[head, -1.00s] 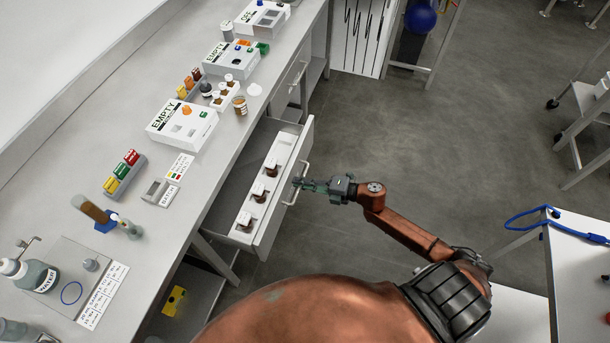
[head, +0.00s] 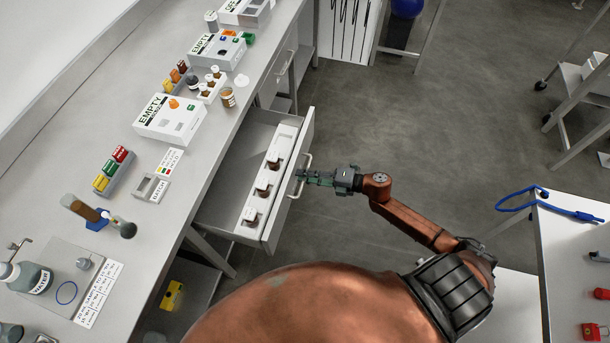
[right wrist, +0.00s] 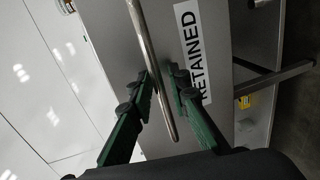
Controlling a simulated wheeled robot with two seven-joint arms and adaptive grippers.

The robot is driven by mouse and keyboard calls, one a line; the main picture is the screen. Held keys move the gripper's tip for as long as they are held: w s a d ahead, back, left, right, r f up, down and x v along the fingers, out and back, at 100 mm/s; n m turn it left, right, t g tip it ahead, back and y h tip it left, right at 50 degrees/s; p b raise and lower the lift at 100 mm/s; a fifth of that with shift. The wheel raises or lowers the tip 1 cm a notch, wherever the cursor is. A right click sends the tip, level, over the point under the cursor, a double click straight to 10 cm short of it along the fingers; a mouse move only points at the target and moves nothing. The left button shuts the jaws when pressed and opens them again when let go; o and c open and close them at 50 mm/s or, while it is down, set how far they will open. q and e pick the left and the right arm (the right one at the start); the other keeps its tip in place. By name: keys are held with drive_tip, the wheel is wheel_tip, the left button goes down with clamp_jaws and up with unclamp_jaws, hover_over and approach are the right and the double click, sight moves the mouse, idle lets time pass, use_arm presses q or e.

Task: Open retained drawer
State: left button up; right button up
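The drawer (head: 290,190) with the "RETAINED" label stands pulled out from under the counter. The label (right wrist: 190,45) shows in the right wrist view on its grey front. Its metal handle (head: 304,170) also shows in the right wrist view (right wrist: 150,40). A white rack (head: 285,140) with several small brown bottles lies inside. My right gripper (head: 303,176) is at the handle, and in the right wrist view its green fingers (right wrist: 160,85) stand on either side of the bar. A small gap shows between bar and fingers, so it looks open. My left gripper is not in view.
A white table (head: 570,250) with a blue cord stands at the right. Grey floor (head: 440,120) is free beyond the drawer.

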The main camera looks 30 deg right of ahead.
drive_tip(key=shift+o, duration=0.6)
drive_tip(key=shift+d, duration=0.15)
drive_tip(key=v, duration=1.2)
